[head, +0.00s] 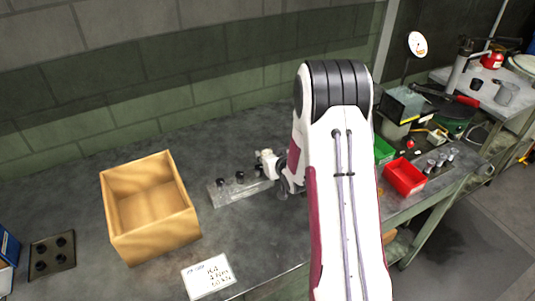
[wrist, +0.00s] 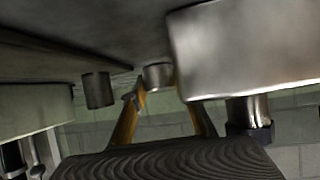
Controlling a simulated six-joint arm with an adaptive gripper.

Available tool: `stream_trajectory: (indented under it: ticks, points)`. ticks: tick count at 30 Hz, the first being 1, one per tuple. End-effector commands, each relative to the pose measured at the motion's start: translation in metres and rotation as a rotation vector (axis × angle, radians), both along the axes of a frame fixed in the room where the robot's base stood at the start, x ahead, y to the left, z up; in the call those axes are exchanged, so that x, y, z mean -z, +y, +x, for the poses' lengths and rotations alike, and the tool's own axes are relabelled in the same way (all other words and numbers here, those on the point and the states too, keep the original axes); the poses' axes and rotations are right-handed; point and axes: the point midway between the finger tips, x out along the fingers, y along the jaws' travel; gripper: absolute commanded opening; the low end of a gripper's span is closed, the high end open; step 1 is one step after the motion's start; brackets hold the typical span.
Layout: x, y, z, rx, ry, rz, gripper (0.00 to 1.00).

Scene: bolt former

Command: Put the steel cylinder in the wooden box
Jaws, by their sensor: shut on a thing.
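The wooden box (head: 180,228) stands open and upright on the bench at the left in the head view; its visible floor is bare. My gripper (head: 287,186) is low over the bench to the right of the box, mostly hidden by my arm. In the wrist view, which is upside down, two orange fingers close in on a small steel cylinder (wrist: 158,74), and my gripper (wrist: 160,92) appears shut on it. Its contact with the bench is unclear. Another short grey cylinder (wrist: 98,90) stands beside it, apart from the fingers.
A metal rack (head: 222,196) with black-headed bolts lies between box and gripper; it looms close in the wrist view (wrist: 250,45). A white card (head: 208,277) lies at the front. A dark plate (head: 52,255) is left of the box. A red bin (head: 404,177) stands right of my arm.

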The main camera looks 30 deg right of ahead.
Motion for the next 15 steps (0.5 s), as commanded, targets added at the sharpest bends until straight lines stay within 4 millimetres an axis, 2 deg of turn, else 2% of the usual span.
stream_trajectory:
  ticks: [2,3,15]
  points:
    - [0.0011,-0.0002,0.0004,0.000,-0.001,0.000,0.00]
    - [0.0021,0.0000,0.0000,0.000,0.001,0.000,0.34]
    - [0.0009,0.0000,0.0001,0.000,0.000,0.000,0.36]
